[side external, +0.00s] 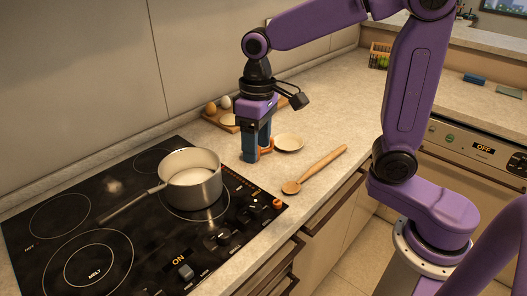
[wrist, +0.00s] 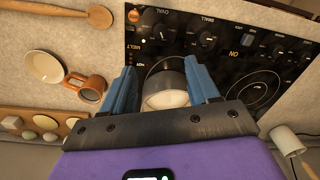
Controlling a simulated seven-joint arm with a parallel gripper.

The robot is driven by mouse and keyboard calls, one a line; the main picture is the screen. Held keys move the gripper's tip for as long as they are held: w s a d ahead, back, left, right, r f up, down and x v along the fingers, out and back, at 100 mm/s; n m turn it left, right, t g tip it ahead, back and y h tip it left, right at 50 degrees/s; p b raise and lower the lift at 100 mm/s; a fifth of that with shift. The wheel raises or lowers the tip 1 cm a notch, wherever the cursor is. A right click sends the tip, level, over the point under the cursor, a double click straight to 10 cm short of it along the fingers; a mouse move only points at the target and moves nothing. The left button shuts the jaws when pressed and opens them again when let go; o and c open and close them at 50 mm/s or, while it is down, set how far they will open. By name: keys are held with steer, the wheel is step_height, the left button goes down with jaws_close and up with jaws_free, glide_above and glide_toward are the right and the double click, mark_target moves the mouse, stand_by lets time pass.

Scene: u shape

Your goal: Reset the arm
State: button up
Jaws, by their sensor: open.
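My gripper (side external: 257,155) points down over the counter just right of the cooktop, with its blue fingers apart and nothing seen held between them. In the wrist view my gripper (wrist: 159,63) shows both fingers spread. The pot (wrist: 165,90) shows beyond the fingers in the wrist view. An orange mug (wrist: 92,88) stands beside my gripper and is partly hidden behind the fingers in the side view.
A cream dish (side external: 289,143) and a wooden spoon (side external: 317,169) lie on the counter to the right of my gripper. A wooden tray (side external: 220,119) with eggs stands behind, near the wall. A pale cylinder (wrist: 286,141) shows at the wrist view's lower right.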

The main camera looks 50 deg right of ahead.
steer(key=s+d+f+n, duration=0.2)
steer(key=s+d+n, duration=0.2)
steer(key=s, duration=0.6)
steer(key=s+d+f+n, duration=0.2)
steer(key=s+d+n, duration=0.1)
steer(key=s, duration=0.7)
steer(key=shift+s+d+f+n, duration=0.3)
steer(key=shift+s+d+n, duration=0.05)
steer(key=shift+n, duration=0.55)
